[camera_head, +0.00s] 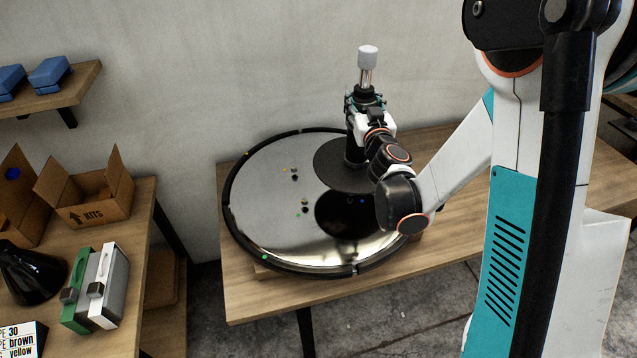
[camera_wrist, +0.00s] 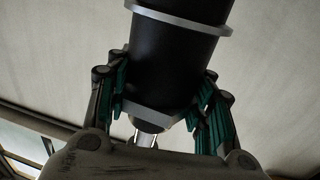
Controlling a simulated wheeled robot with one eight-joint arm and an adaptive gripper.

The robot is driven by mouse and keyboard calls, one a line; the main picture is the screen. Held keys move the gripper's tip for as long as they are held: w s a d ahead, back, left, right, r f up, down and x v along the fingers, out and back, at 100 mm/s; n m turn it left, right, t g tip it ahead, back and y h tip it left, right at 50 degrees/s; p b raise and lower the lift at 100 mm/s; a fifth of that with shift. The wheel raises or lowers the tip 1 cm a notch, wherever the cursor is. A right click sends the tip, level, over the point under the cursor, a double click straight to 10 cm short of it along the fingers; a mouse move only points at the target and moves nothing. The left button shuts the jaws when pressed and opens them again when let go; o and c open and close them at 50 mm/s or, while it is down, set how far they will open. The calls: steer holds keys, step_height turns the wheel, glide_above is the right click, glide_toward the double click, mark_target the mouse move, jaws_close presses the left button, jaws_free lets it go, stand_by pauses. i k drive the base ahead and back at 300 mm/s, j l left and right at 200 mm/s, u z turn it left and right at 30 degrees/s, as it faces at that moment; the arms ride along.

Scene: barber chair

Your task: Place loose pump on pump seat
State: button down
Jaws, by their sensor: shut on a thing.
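The loose pump is a black cylinder with silver rods and a pale grey cap (camera_head: 367,56). It stands about upright over the far right part of the round base. My gripper (camera_head: 365,105) is shut around its black body, teal fingers on both sides. In the wrist view the pump (camera_wrist: 178,60) fills the space between the fingers (camera_wrist: 160,105), with a pale ring and silver rods showing. A dark grey disc (camera_head: 325,165) lies under the pump; I cannot tell whether it is the seat or whether the pump touches it. My wrist hides part of that area.
The shiny round base (camera_head: 255,200) lies on a wooden table (camera_head: 245,300) against a wall, with small dark parts (camera_head: 304,207) on it. At left, a bench holds a carton (camera_head: 88,190), green and grey cases (camera_head: 100,290) and a black cone (camera_head: 30,275). A shelf (camera_head: 75,85) hangs above.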

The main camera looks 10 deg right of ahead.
mark_target(321, 184)
steer(key=j+z, duration=0.2)
steer(key=j, duration=0.3)
steer(key=j+z, duration=0.15)
steer(key=j, duration=0.3)
steer(key=k+j+z, duration=0.2)
steer(key=j, duration=0.25)
steer(key=j+z, duration=0.15)
steer(key=j, duration=0.35)
steer(key=k+j+z, duration=0.2)
steer(key=j, duration=0.2)
steer(key=i+j, duration=0.05)
